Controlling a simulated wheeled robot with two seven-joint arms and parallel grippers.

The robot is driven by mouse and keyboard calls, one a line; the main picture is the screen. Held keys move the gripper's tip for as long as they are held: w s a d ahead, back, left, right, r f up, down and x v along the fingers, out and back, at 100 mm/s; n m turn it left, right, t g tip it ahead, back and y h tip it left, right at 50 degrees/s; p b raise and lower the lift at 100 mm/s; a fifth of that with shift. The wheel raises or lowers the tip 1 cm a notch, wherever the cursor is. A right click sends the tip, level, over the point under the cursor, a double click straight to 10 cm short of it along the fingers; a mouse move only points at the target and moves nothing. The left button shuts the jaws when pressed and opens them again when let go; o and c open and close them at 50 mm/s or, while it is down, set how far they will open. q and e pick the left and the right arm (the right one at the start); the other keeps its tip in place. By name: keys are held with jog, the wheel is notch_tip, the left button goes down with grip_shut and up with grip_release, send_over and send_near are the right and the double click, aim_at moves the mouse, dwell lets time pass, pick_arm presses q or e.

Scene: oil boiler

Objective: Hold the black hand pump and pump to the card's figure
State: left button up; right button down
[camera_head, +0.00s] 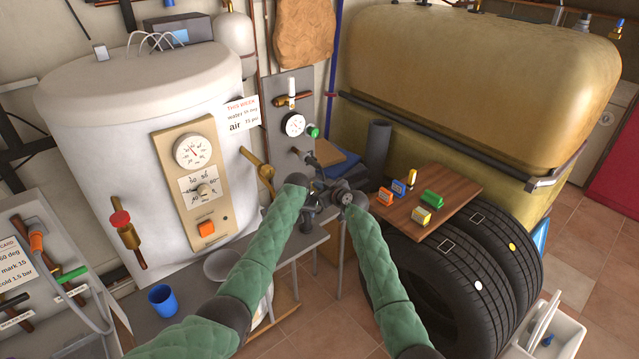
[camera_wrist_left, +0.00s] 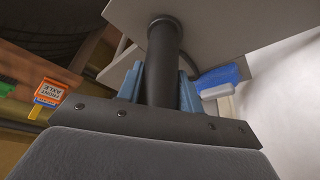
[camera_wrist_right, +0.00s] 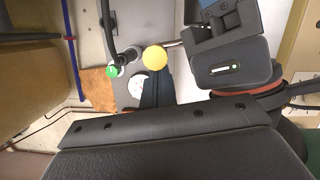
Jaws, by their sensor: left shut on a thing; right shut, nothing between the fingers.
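The black hand pump shows in the left wrist view as a dark upright cylinder (camera_wrist_left: 163,65). My left gripper (camera_head: 308,219) is shut on it, with blue fingers on both sides. My right gripper (camera_head: 347,198) is shut and empty close beside the left one; its dark fingers (camera_wrist_right: 155,92) show in the right wrist view. The grippers hide much of the pump in the head view. A round gauge (camera_head: 293,124) is on the grey panel behind, its needle too small to read. A white note (camera_head: 241,116) headed "THIS WEEK" has an "air" line. Another card (camera_head: 15,262) shows "1.5 bar".
A green knob (camera_head: 313,132) is beside the gauge. A brown board (camera_head: 455,185) with small coloured blocks lies on the tyres (camera_head: 455,285) at right. The white boiler (camera_head: 95,150) stands left. A blue cup (camera_head: 162,300) and a grey bowl (camera_head: 222,264) stand on the bench.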

jog(key=shift+s+f, duration=0.1)
jog(key=shift+f, duration=0.1)
jog(key=s+d+r, duration=0.4)
jog(key=s+r, duration=0.2)
jog(key=s, duration=0.2)
jog(key=shift+s+d+r, duration=0.2)
jog(key=shift+d+r, duration=0.1)
jog(key=shift+d, duration=0.05)
dwell(1.0)
pick_arm(q)
jog(key=o, duration=1.2)
